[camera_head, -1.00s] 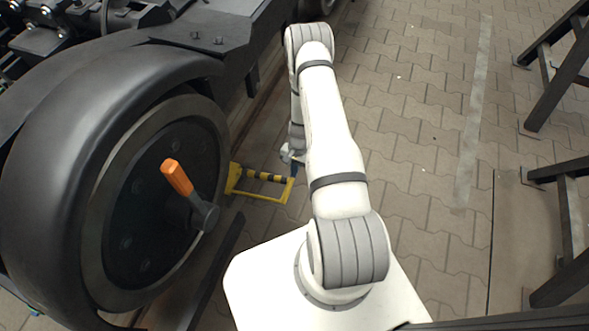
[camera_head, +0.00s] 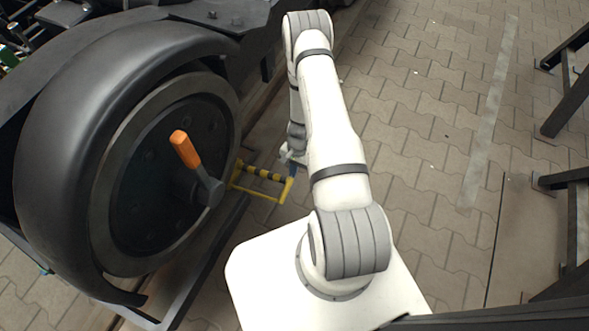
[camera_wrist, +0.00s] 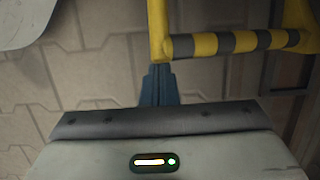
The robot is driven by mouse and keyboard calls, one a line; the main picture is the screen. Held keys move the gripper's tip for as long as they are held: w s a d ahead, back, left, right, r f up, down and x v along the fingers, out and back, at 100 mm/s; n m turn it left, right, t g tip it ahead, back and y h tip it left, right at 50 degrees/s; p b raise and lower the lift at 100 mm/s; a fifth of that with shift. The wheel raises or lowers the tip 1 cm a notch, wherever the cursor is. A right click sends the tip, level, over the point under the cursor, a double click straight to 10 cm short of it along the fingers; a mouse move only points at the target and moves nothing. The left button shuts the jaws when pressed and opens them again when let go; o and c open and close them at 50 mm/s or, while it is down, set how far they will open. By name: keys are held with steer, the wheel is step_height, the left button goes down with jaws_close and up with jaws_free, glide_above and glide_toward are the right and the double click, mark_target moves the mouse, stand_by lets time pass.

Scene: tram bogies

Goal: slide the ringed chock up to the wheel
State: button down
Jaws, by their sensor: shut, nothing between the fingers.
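The wheel (camera_head: 150,230) is large and dark, with an orange-handled fitting on its hub, at left in the head view. A yellow frame with a black-striped bar (camera_head: 262,174) lies low beside the wheel's right edge; I take it for the chock's ring. Its far left end meets the wheel's outline, and I cannot tell whether it touches. The chock's body is not clearly visible. My gripper (camera_wrist: 160,68) is shut and empty, its blue fingers at the striped bar's yellow corner (camera_wrist: 160,45) in the wrist view. I cannot tell whether they touch. My arm partly hides the gripper in the head view.
A dark rail (camera_head: 215,262) runs along the floor below the wheel. Dark metal stands (camera_head: 566,105) are at the right edge. The paved floor (camera_head: 425,130) between my arm and the stands is clear.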

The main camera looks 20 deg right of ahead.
steer(key=w+d+r+p, duration=0.4)
steer(key=r, duration=0.6)
steer(key=shift+w+d+r, duration=0.15)
steer(key=shift+d+r, duration=0.25)
